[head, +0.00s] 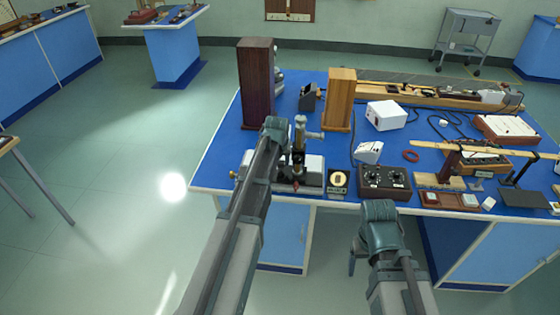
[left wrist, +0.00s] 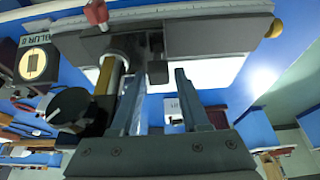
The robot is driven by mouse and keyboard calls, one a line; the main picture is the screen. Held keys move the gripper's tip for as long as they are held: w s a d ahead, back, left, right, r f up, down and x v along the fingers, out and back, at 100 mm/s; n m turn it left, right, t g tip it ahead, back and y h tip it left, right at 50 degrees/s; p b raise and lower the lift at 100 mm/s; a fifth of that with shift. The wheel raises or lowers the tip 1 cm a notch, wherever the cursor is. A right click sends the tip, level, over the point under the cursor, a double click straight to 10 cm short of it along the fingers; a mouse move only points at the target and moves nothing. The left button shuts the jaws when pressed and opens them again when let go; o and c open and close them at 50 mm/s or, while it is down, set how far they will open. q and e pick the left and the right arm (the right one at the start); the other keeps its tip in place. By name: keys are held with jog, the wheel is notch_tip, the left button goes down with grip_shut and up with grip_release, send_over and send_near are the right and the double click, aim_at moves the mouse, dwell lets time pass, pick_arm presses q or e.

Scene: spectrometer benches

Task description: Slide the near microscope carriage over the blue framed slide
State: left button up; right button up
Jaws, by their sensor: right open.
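A tall dark wooden box (head: 256,82) and a lighter one (head: 341,99) stand behind the microscope. A black dial box (head: 384,181) and a white instrument (head: 368,152) are to the right.

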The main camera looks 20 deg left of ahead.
pick_arm(q)
jog(key=shift+r, duration=0.15)
jog(key=p+v, duration=1.2)
jog(key=v, duration=0.1)
jog(key=shift+s+r+p, duration=0.2)
jog(key=shift+s+p, duration=0.05)
jog(key=shift+p, duration=0.15)
jog(key=shift+d, duration=0.15)
jog(key=s+d+f+m+g+b, duration=0.2)
jog(key=s+d+f+m+b, duration=0.1)
jog(key=s+d, duration=0.8)
jog(key=s+d+f+m+g+b, duration=0.2)
jog(key=s+d+f+m+b, duration=0.1)
jog(key=s+d, duration=0.8)
jog(key=s+f, duration=0.1)
jog(key=s, duration=0.1)
jog(key=shift+s+f+g, duration=0.2)
jog(key=shift+s+g, duration=0.1)
jog(key=shift+s, duration=0.1)
jog(key=shift+d, duration=0.15)
